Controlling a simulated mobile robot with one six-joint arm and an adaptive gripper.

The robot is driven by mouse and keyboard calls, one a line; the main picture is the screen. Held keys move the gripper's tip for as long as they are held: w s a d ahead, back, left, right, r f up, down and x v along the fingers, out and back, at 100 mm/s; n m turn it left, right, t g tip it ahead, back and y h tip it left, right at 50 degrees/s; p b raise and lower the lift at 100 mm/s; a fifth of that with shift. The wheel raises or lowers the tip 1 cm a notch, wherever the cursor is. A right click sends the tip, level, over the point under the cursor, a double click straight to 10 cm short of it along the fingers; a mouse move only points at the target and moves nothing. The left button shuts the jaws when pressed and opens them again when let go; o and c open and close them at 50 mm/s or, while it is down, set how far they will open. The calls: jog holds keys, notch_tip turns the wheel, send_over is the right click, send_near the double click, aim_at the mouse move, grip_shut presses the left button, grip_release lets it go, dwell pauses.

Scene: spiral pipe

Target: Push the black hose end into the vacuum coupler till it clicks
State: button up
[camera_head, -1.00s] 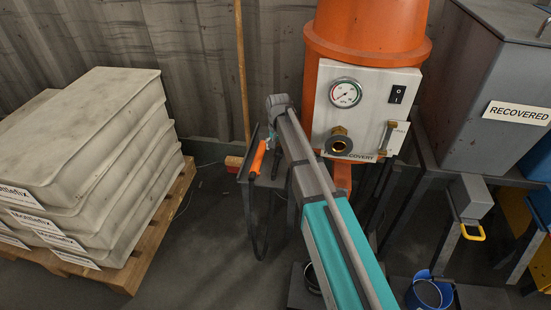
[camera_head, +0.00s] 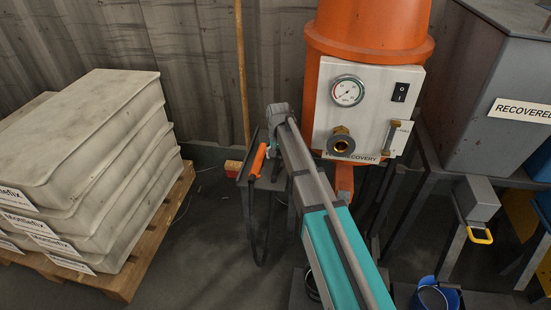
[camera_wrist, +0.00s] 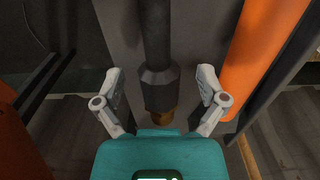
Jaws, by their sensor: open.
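The black hose end (camera_wrist: 158,62) has a thick dark collar and a brass tip (camera_wrist: 160,118) in the wrist view. My gripper (camera_wrist: 161,88) is open, with one finger on each side of the collar and gaps between. In the head view the hose (camera_head: 256,245) hangs in a loop from a small dark stand (camera_head: 240,176), and my arm hides most of my gripper and the hose end there. The vacuum coupler (camera_head: 341,141) is a brass fitting with a dark round opening on the white panel (camera_head: 374,78), to the right of my arm, with nothing in it.
An orange handle (camera_head: 258,160) lies on the stand, close beside my gripper. The orange vacuum unit (camera_head: 366,30) carries the panel, which has a gauge (camera_head: 348,91) and a black switch (camera_head: 400,92). Stacked bags (camera_head: 75,150) fill the left. A grey bin (camera_head: 497,75) stands at right.

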aim_at(278, 154)
grip_shut()
dwell(0.3)
jog(key=shift+r, duration=0.15)
notch_tip(278, 154, up, 10)
jog(key=p, duration=1)
dwell(0.7)
